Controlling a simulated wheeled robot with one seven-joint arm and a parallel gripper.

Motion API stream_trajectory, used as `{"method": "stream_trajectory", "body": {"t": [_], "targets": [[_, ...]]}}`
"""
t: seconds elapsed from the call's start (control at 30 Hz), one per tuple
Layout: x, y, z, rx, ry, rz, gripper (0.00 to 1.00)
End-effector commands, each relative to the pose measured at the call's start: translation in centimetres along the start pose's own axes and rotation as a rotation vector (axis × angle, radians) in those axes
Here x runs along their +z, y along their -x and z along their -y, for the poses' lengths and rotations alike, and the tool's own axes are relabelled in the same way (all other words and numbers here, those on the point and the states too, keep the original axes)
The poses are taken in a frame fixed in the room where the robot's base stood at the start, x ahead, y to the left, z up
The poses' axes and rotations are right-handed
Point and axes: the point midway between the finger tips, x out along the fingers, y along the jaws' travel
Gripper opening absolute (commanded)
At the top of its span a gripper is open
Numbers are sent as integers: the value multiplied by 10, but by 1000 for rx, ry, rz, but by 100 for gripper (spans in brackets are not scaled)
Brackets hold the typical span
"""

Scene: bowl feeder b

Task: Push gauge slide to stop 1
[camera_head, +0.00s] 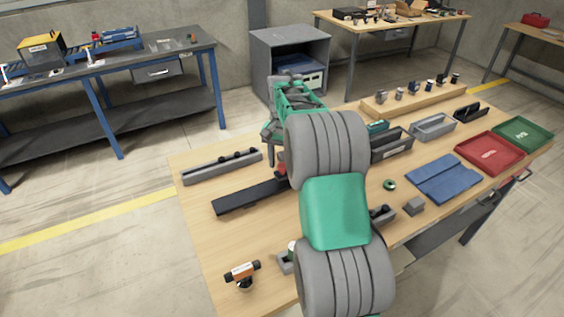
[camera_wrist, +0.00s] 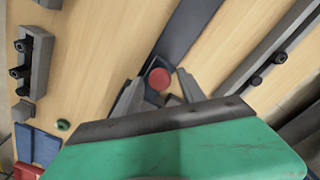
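The gauge is a long dark rail (camera_head: 250,196) lying on the wooden bench, left of my arm in the head view. In the wrist view the rail (camera_wrist: 188,30) runs up and away from my gripper. A round red knob (camera_wrist: 160,78), seemingly on the slide, shows near the rail's visible lower end. A bit of red (camera_head: 281,169) also shows beside my arm in the head view. My gripper (camera_wrist: 159,77) is open, with a finger on each side of the knob and gaps visible. My arm hides part of the rail. I cannot make out stop 1.
A grey rail with black knobs (camera_head: 222,166) lies behind the gauge. An orange-brown tool on a stand (camera_head: 243,273) is at the front left. Grey bins (camera_head: 433,127), a blue cloth (camera_head: 444,178) and a red tray (camera_head: 489,153) are on the right.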

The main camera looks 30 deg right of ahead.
Motion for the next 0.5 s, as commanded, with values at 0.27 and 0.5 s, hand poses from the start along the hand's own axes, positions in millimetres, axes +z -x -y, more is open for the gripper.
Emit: {"method": "stream_trajectory", "body": {"t": [0.27,0.5], "targets": [[0,0,0,0,0,0,52],[-1,34,1,-2,0,-4,52]]}}
